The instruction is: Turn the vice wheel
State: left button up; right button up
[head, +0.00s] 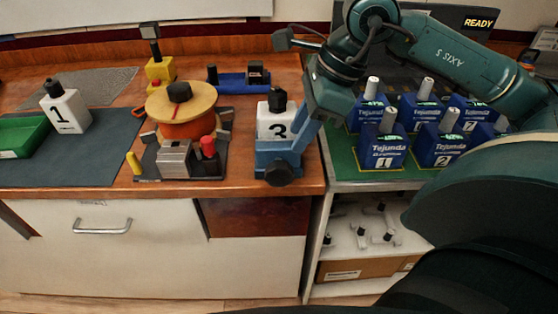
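A blue vice (268,158) stands at the right front edge of the wooden counter. Its dark wheel (279,173) faces me at the front. My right gripper (309,126) comes down from the upper right, just right of the block and above the vice's right side. The fingers overlap the vice in the picture, so I cannot tell whether they touch it or how far apart they are. The wheel is in plain view below the gripper. My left gripper is out of view.
A spool fixture (188,125) stands left of the vice. A white block marked 1 (65,110) and a green tray (22,135) are on a grey mat at the left.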

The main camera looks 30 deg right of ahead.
aim_at(272, 166)
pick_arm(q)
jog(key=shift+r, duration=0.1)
pick_arm(e)
jog(key=x, duration=0.9)
jog(key=shift+a+f, duration=0.2)
jog(key=shift+f, duration=0.1)
jog(key=shift+c, duration=0.2)
jog(key=c, duration=0.7)
jog(key=shift+o, duration=0.2)
